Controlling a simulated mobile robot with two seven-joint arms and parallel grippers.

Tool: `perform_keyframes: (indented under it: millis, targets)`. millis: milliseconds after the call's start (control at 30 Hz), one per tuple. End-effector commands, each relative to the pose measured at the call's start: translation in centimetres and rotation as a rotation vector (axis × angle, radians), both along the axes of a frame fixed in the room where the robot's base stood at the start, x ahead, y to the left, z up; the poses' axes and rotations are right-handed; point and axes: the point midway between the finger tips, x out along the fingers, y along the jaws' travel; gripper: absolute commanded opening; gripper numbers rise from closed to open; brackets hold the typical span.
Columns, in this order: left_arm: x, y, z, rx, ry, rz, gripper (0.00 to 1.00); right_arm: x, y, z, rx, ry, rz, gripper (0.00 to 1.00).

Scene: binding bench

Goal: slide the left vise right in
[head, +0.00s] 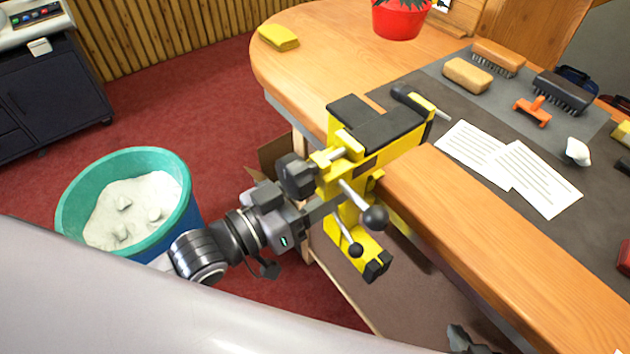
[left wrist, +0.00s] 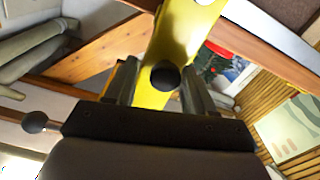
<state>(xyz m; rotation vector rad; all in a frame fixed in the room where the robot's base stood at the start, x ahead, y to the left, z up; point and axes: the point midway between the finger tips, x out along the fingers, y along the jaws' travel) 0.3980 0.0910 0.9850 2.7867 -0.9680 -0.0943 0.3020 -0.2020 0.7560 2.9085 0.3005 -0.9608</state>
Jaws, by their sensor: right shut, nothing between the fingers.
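The left vise (head: 345,185), yellow with black jaw pads, sits at the table's near left edge. A dark knob (head: 297,176) and handle bars with black balls (head: 375,218) stick out of its front. My left gripper (head: 328,207) is at the front of the vise, its fingertips partly hidden among the vise parts. In the left wrist view its fingers (left wrist: 162,88) stand apart, with the yellow vise body (left wrist: 185,35) and a black ball (left wrist: 165,75) between or just beyond them. Contact is unclear. My right gripper (head: 466,340) is shut and empty at the bottom edge.
A teal-rimmed bin (head: 75,190) stands left of my left arm. On the table (head: 300,60) lie a yellow cloth (head: 278,37), a dark-handled tool (head: 410,98), brushes (head: 563,92) and paper sheets (head: 538,178). A red plant pot (head: 400,18) is at the back.

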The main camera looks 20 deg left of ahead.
Motion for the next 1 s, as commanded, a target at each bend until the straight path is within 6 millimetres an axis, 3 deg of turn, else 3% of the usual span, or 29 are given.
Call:
perform_keyframes:
  millis: [367,1000]
  targets:
    - [0.0,0.4,-0.1,0.003,0.000,0.005,0.61,0.0,0.0,-0.1,0.000,0.000,0.000,0.00]
    - [-5.2,4.3,-0.1,0.002,0.002,0.003,0.61,0.0,0.0,-1.3,0.000,0.000,0.000,0.00]
